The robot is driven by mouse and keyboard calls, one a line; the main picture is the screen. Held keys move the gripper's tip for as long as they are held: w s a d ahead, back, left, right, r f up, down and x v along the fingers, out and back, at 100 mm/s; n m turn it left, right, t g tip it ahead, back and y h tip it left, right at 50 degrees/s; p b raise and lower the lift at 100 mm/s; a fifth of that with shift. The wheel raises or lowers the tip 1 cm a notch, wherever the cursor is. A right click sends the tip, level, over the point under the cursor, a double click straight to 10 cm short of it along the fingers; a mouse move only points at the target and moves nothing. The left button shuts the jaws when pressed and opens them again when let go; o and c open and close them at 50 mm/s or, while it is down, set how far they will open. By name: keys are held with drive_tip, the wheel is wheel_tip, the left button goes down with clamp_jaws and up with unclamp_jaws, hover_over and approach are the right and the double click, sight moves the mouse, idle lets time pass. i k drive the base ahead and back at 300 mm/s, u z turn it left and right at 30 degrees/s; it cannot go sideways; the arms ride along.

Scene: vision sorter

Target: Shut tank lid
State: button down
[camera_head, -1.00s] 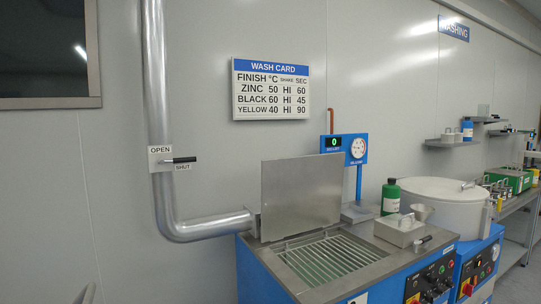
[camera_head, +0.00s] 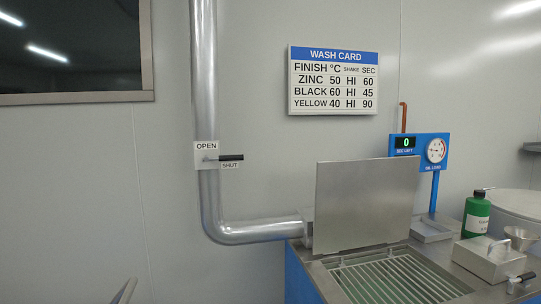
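The tank lid (camera_head: 366,203) is a flat grey metal plate. It stands upright, raised at the back of the tank opening. The wash tank (camera_head: 304,262) has a steel top and blue sides. Its opening shows a metal rack (camera_head: 400,280) of parallel bars, uncovered. The front of the tank is cut off by the bottom edge. My gripper is not in view.
A steel pipe (camera_head: 207,110) with a black-handled lever (camera_head: 231,157) runs down the wall to the tank. A blue gauge post (camera_head: 434,190) stands behind the lid. A green bottle (camera_head: 477,214), a lidded metal box (camera_head: 490,260) and a funnel (camera_head: 520,238) are at right.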

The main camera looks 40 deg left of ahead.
sight(360, 203)
drive_tip(key=u, duration=0.75)
drive_tip(key=i, duration=1.15)
drive_tip(key=u, duration=0.75)
